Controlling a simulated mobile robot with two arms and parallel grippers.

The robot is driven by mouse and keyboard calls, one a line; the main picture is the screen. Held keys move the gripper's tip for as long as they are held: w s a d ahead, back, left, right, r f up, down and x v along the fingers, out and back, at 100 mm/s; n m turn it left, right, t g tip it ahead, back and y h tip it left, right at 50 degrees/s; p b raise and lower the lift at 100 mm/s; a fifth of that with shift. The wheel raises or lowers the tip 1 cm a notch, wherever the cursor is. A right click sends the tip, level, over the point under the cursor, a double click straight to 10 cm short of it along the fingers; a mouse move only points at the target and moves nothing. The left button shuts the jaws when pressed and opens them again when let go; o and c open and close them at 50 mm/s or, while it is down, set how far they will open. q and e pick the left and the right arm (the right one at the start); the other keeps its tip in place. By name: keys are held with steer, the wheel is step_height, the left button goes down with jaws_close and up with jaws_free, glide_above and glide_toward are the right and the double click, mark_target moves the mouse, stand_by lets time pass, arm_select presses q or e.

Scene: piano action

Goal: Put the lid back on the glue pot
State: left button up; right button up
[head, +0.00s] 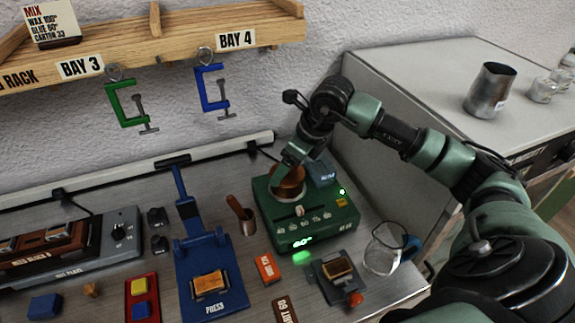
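The green glue heater (305,232) stands at the back right of the bench, with a lit green readout on its front. A copper-brown round piece (287,190) sits at the pale round opening on its top. I cannot tell whether this is the pot's body or its lid. My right gripper (290,168) reaches in from the right and points down right at this piece. Its fingertips are partly hidden, so its grip is unclear. No separate lid can be made out elsewhere. My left gripper is not in view.
Clamps (128,105) hang from the wooden rack above.

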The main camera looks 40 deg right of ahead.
stand_by(0.4)
steer(key=o, duration=1.5)
steer(key=shift+r, duration=0.1)
steer(key=shift+r+p, duration=2.05)
steer(key=shift+r, duration=1.35)
jaws_close()
